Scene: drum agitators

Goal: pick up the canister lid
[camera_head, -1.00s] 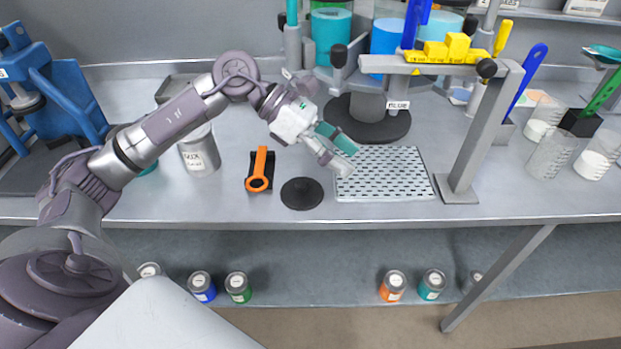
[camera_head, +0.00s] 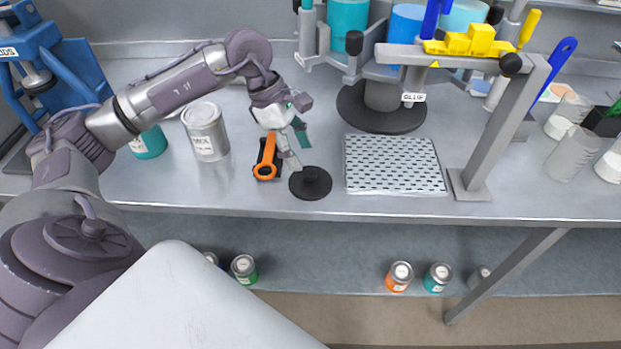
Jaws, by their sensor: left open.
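The canister lid appears to be the round black disc with a small raised knob (camera_head: 311,184), lying flat on the bench toward its front edge. My left gripper (camera_head: 302,160) is open and empty, just behind and slightly left of the lid's knob in the picture. Its fingers point down toward the lid, and one fingertip overlaps the lid's back edge in view. I cannot tell whether it touches. My right gripper is out of view.
An orange-handled tool (camera_head: 266,163) lies close left of the lid. A perforated metal tray (camera_head: 393,165) lies to its right, before a grey post (camera_head: 500,125). A grey can (camera_head: 205,132) stands further left. The bench's front edge (camera_head: 400,208) is close.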

